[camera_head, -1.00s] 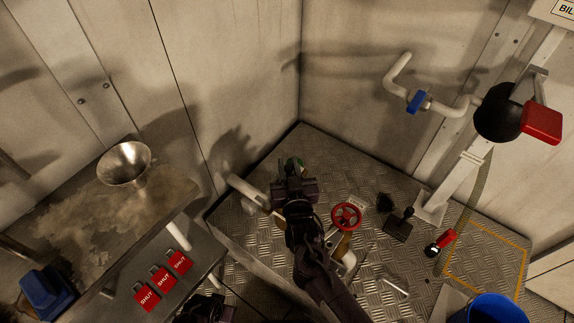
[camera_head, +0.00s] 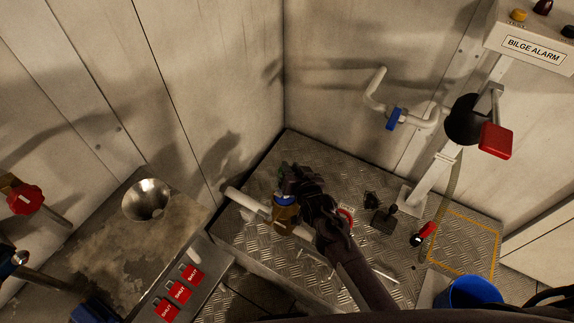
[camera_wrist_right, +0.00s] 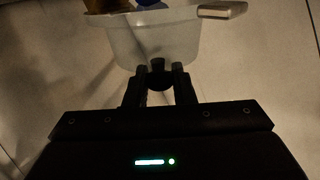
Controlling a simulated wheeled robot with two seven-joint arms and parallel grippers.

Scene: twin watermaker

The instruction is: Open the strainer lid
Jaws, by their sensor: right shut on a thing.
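The brass strainer body (camera_head: 285,218) with a blue ring-like part (camera_head: 284,200) stands on the pipe on the metal-plate bench. My right gripper (camera_head: 292,178) is just above and beside it. In the right wrist view, the fingers (camera_wrist_right: 159,75) are shut on a small dark knob. A clear, cup-shaped piece (camera_wrist_right: 150,40), seemingly the strainer lid, sits at that knob. Brass (camera_wrist_right: 106,5) and blue (camera_wrist_right: 148,3) show past its top edge. Whether the clear piece touches the strainer body, I cannot tell.
A red handwheel (camera_head: 346,217) is mostly hidden behind my right arm. A blue bucket (camera_head: 472,292) stands at front right. A metal funnel (camera_head: 147,200) and red SHUT tags (camera_head: 180,292) are at left. A blue-handled pipe (camera_head: 396,117) runs along the back wall.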

